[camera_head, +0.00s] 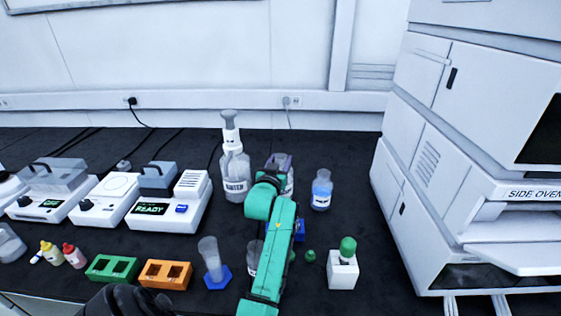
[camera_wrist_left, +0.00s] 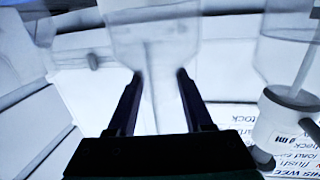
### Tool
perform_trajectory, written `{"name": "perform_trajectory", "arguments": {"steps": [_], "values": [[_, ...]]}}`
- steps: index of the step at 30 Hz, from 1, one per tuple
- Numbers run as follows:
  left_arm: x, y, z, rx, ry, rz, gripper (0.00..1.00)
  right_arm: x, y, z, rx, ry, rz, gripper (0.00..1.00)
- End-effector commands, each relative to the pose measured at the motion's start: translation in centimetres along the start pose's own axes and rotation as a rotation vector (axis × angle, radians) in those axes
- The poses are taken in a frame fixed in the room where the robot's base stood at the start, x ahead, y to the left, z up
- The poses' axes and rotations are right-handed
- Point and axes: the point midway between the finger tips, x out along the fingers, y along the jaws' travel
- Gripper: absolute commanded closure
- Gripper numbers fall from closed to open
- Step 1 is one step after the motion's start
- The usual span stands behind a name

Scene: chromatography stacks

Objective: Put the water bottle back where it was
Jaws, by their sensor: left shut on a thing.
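A clear bottle with a tall white dispenser top (camera_head: 235,175) stands upright on the dark bench; its dark label appears to read WATER. My left gripper (camera_head: 278,161) is just right of it, shut on a clear vessel (camera_head: 289,184) that is largely hidden behind my teal arm. In the left wrist view the vessel (camera_wrist_left: 155,40) shows between the two dark fingers (camera_wrist_left: 155,85), with its upper part cut off. I cannot read a label on it or tell whether its base touches the bench. My right gripper is not clearly in view.
A bottle of blue liquid (camera_head: 321,190) stands close to the right. A white holder (camera_head: 342,270) with a green-capped item and a blue-based cylinder (camera_head: 214,268) stand in front. Instruments (camera_head: 168,205) line the left; a large oven stack (camera_head: 450,170) blocks the right.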

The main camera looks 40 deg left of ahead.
Motion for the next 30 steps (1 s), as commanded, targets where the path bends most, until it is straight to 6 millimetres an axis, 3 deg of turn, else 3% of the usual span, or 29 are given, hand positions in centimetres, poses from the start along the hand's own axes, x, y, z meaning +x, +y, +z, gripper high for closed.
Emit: {"name": "perform_trajectory", "arguments": {"steps": [2,3,5,6,16,25,30], "values": [[0.0,0.0,-0.2,0.001,0.007,0.000,1.00,0.1,0.0,0.0,0.000,0.001,0.000,0.00],[0.0,0.0,0.2,0.000,0.000,0.000,0.45,0.1,0.0,0.0,0.000,0.001,0.000,0.00],[0.0,0.0,0.1,0.000,0.000,0.000,0.22,0.1,0.0,-0.1,0.000,0.001,0.000,0.00],[0.0,0.0,0.1,0.000,0.000,0.000,0.19,0.1,0.0,-0.1,0.000,0.001,0.000,0.00],[-0.2,0.0,-0.1,0.000,-0.001,0.000,0.19,0.0,-0.1,-0.1,-0.001,0.002,-0.001,0.00],[-6.0,0.0,0.2,-0.001,-0.002,0.001,0.19,0.5,-0.2,-0.2,0.000,0.004,-0.003,0.00],[-7.5,0.0,0.0,0.000,-0.001,0.000,0.19,0.5,-0.2,-0.2,0.000,0.004,-0.003,0.00]]}}
